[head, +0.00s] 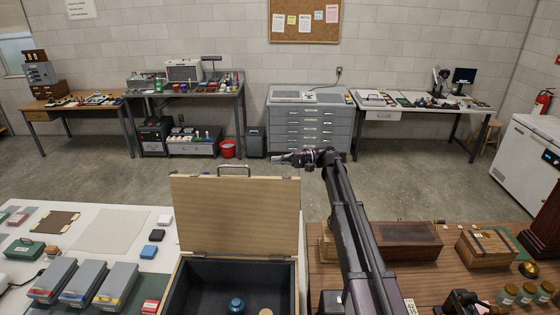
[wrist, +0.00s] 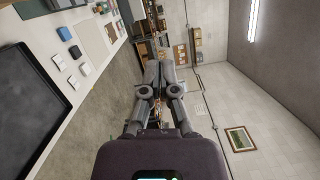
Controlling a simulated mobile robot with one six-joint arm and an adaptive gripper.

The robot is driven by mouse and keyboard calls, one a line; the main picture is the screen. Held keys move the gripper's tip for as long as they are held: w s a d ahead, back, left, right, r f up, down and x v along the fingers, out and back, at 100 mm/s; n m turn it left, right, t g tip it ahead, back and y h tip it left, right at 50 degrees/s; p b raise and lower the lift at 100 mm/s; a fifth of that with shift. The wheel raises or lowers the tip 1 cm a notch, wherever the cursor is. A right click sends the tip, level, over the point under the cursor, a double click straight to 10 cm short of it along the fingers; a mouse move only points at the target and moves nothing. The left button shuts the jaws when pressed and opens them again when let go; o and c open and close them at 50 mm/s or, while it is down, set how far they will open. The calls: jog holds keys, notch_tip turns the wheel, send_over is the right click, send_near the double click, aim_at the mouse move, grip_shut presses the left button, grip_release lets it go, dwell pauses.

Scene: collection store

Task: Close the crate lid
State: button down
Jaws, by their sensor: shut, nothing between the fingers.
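The wooden crate (head: 292,290) stands at the bottom centre of the head view. Its lid (head: 236,215) is open and stands upright on the hinges at the crate's far side, with a metal handle (head: 233,168) at its top edge. The dark interior holds a blue jar (head: 236,305) and a small tan round thing, partly cut off. My gripper (head: 278,158) is shut and empty, near the height of the lid's top edge in the picture, right of the handle; no contact shows. Its closed fingers fill the middle of the wrist view (wrist: 160,70).
A white table (head: 120,225) with grey boxes (head: 82,283) lies left of the crate. A brown table (head: 450,255) with wooden boxes (head: 405,238) lies right. Beyond is open concrete floor, then benches and a grey drawer cabinet (head: 310,122). A dark panel (wrist: 35,90) edges the wrist view.

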jog(key=s+a, duration=0.5)
jog(key=a, duration=0.1)
jog(key=shift+s+a+r+p, duration=0.3)
jog(key=shift+s+r+p, duration=0.05)
jog(key=shift+r+p, duration=0.1)
